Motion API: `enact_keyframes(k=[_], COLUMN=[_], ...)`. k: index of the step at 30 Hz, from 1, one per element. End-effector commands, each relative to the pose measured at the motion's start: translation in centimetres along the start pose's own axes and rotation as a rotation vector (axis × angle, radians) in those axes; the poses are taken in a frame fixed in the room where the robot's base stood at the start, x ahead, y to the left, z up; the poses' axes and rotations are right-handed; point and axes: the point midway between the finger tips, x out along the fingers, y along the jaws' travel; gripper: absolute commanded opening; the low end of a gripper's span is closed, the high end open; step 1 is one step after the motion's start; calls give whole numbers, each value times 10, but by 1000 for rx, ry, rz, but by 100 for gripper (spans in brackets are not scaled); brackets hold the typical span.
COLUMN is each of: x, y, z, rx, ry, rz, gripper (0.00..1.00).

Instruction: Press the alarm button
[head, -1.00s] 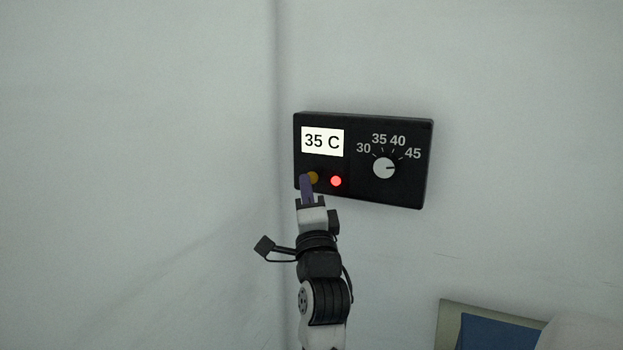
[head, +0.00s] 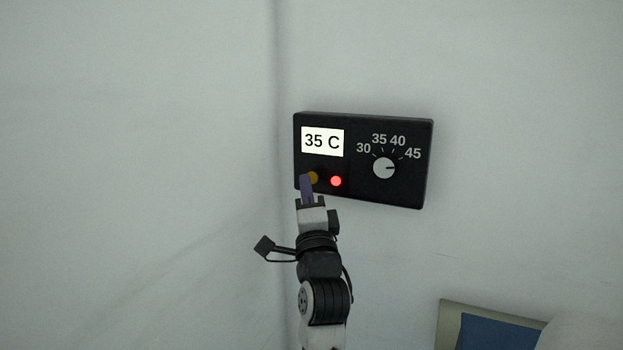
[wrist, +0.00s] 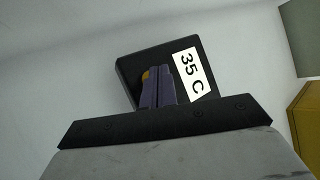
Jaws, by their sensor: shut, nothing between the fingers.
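A black control panel (head: 364,190) is fixed to the wall, with a white display (head: 322,141) reading 35 C. Below the display are a yellow-orange button (head: 313,177) and a lit red light (head: 336,181). In the wrist view the shut fingers (wrist: 158,72) overlap the panel beside the yellow button (wrist: 147,77). I cannot tell whether they touch it.
A wall corner runs vertically just left of the panel. A beige-framed blue thing (head: 490,333) is at the lower right. A yellow box-like thing (wrist: 305,118) shows at the right in the wrist view. The wall around the panel is bare.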

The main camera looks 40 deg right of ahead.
Motion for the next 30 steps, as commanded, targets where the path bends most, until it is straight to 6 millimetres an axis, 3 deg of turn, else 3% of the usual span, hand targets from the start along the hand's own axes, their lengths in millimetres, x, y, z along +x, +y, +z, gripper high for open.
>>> enact_keyframes(k=[30], x=[7], y=[5], z=[-5], rx=[0], ry=[0], rz=[0], gripper=[0])
